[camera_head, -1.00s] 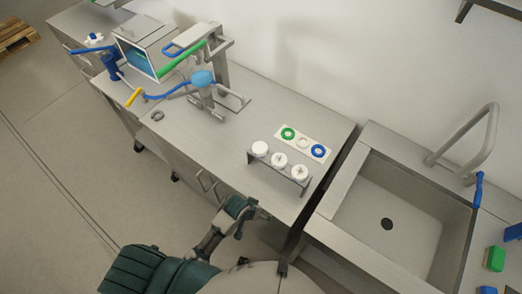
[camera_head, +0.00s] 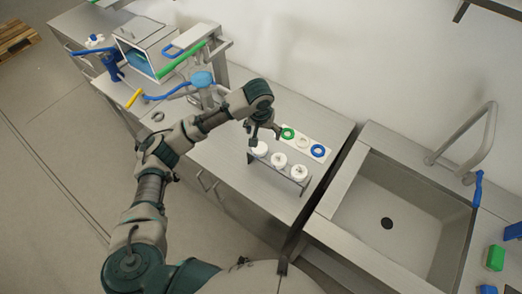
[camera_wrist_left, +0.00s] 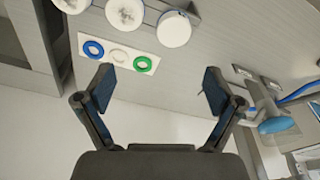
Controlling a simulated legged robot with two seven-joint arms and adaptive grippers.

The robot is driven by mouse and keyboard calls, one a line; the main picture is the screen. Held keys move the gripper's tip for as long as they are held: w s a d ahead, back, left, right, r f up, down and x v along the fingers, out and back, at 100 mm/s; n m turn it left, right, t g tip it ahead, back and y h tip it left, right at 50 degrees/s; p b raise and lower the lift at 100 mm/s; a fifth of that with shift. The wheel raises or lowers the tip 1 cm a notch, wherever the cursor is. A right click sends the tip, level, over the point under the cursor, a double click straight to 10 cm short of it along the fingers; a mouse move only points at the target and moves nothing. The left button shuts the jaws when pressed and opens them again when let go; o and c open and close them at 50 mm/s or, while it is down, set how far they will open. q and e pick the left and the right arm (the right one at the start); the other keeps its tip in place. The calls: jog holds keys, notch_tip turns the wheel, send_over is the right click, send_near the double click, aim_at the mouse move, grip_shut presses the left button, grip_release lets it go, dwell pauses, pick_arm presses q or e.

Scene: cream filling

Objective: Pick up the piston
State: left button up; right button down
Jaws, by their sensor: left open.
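Three white round pistons sit in a row on a small metal rack (camera_head: 275,175) on the steel counter: a left one (camera_head: 260,149), a middle one (camera_head: 279,160) and a right one (camera_head: 299,172). The left wrist view shows them at its top edge, with the left one (camera_wrist_left: 174,28) nearest. My left gripper (camera_head: 264,137) is open and empty, pointing down above the counter, close to the left piston. In the left wrist view its two fingers (camera_wrist_left: 158,88) are spread with nothing between them. My right gripper is out of view.
A white plate (camera_head: 303,143) with green (camera_head: 288,133), white and blue (camera_head: 318,151) rings lies behind the rack. A metal fixture with a light-blue knob (camera_head: 203,78) stands left of my arm. A sink (camera_head: 350,205) is on the right, past a gap.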

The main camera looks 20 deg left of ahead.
pick_arm(q)
jog(key=a+r, duration=0.1)
jog(key=r, duration=0.1)
send_over(260, 147)
jog(key=shift+n, duration=0.4)
jog(key=f, duration=1.1)
jog(key=shift+s+f, duration=0.1)
jog(key=shift+s, duration=0.25)
jog(key=shift+d+f+p, duration=0.1)
jog(key=shift+f+p, duration=0.25)
jog(key=shift+f, duration=0.2)
jog(key=f, duration=0.3)
jog(key=shift+w+f, duration=0.25)
jog(key=shift+f, duration=0.15)
jog(key=shift+w+a+f, duration=0.1)
jog(key=shift+a+f, duration=0.1)
jog(key=shift+f, duration=0.2)
jog(key=shift+a, duration=0.1)
jog(key=shift+c, duration=0.4)
jog(key=c, duration=1.3)
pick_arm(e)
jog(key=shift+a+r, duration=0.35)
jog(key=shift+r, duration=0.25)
